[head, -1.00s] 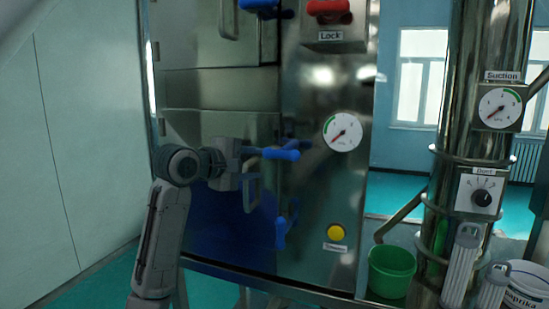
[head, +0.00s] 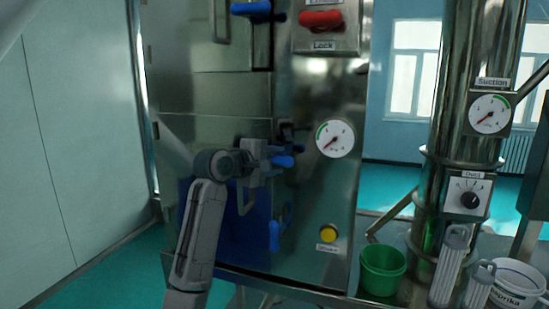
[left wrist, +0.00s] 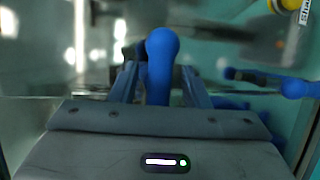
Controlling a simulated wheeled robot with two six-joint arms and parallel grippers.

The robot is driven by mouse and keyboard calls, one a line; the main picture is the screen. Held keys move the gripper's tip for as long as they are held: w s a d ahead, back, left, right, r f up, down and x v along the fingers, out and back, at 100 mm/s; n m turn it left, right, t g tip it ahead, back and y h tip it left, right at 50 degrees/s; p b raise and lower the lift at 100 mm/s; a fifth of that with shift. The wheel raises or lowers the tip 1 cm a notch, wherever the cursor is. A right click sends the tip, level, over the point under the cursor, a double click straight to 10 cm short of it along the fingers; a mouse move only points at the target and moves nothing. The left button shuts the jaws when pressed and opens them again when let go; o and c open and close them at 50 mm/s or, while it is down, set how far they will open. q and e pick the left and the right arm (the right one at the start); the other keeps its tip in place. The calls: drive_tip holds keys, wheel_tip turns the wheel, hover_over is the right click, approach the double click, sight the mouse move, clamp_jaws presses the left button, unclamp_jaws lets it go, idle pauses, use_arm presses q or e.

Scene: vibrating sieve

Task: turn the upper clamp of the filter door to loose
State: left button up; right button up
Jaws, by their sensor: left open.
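The upper clamp of the filter door has a blue handle (head: 284,161) that lies roughly level at the door's right edge in the head view. In the left wrist view, the blue handle (left wrist: 161,62) stands between the two fingers, its round end toward the top. My left gripper (head: 268,158) is open around it, with a finger on each side; I cannot tell whether either touches. The lower clamp (head: 275,236) hangs about upright below; a blue handle, likely this one, shows at the right in the left wrist view (left wrist: 292,86). My right gripper is not seen.
The steel panel carries a gauge (head: 334,139), a yellow button (head: 328,233) and a red lock handle (head: 321,19). Another blue clamp (head: 250,8) sits higher up. The door's grab handle (head: 249,197) is just below my gripper. A green bucket (head: 382,270) stands at the right.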

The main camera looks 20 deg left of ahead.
use_arm(q)
clamp_jaws()
